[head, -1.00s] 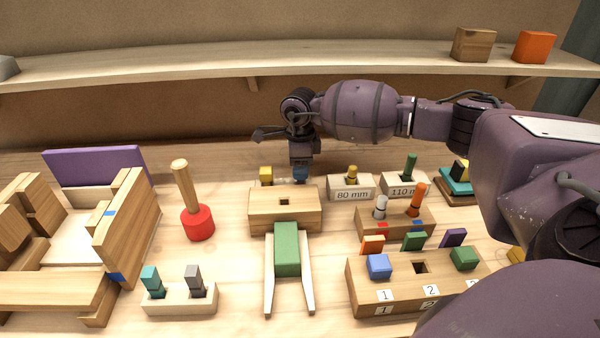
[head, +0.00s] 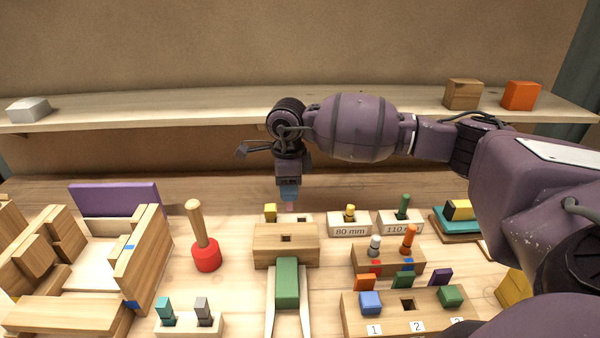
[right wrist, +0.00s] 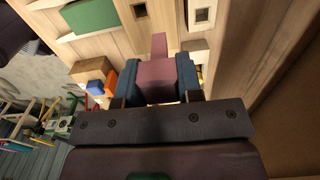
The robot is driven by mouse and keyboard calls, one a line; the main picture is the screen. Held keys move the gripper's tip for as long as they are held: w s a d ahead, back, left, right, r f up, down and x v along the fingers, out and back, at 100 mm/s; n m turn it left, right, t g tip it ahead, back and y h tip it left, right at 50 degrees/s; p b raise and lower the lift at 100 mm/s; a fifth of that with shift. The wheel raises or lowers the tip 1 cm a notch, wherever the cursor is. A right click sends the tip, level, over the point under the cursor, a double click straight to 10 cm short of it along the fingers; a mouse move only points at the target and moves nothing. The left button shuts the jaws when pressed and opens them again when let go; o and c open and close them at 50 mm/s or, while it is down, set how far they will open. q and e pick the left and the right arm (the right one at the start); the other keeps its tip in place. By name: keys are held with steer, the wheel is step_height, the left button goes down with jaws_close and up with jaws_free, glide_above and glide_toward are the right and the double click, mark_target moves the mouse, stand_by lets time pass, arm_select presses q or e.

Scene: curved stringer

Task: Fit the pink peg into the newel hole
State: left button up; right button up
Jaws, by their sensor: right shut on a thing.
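My right gripper (head: 289,194) is shut on the pink peg (right wrist: 157,75) and points down above the back row of blocks. In the head view only a small pink tip (head: 289,208) shows below the fingers. In the right wrist view the peg sits between the two blue-grey fingers, its narrower end sticking out. The wooden newel block (head: 267,243) stands in front of the gripper, with a dark square newel hole (head: 286,239) in its top. The hole also shows in the right wrist view (right wrist: 140,10). The peg is apart from it. My left gripper is out of view.
A small block with an empty hole (right wrist: 201,14) lies behind the newel block, a yellow peg (head: 270,212) at its left. A green block (head: 288,283) lies in front. A red mallet (head: 206,254) stands left, and an 80 mm block (head: 349,231) stands right.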

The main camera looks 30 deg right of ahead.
arm_select(q)
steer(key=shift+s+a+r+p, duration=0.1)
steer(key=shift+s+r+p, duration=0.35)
steer(key=shift+p, duration=0.2)
arm_select(e)
steer(key=shift+s+a+r, duration=0.25)
steer(key=shift+s+a, duration=0.65)
steer(key=shift+a, duration=0.25)
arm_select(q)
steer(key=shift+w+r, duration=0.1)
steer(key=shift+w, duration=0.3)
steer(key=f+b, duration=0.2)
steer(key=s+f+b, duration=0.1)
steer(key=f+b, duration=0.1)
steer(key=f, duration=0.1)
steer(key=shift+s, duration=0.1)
arm_select(e)
step_height(320, 180, down, 6)
steer(key=shift+r, duration=0.1)
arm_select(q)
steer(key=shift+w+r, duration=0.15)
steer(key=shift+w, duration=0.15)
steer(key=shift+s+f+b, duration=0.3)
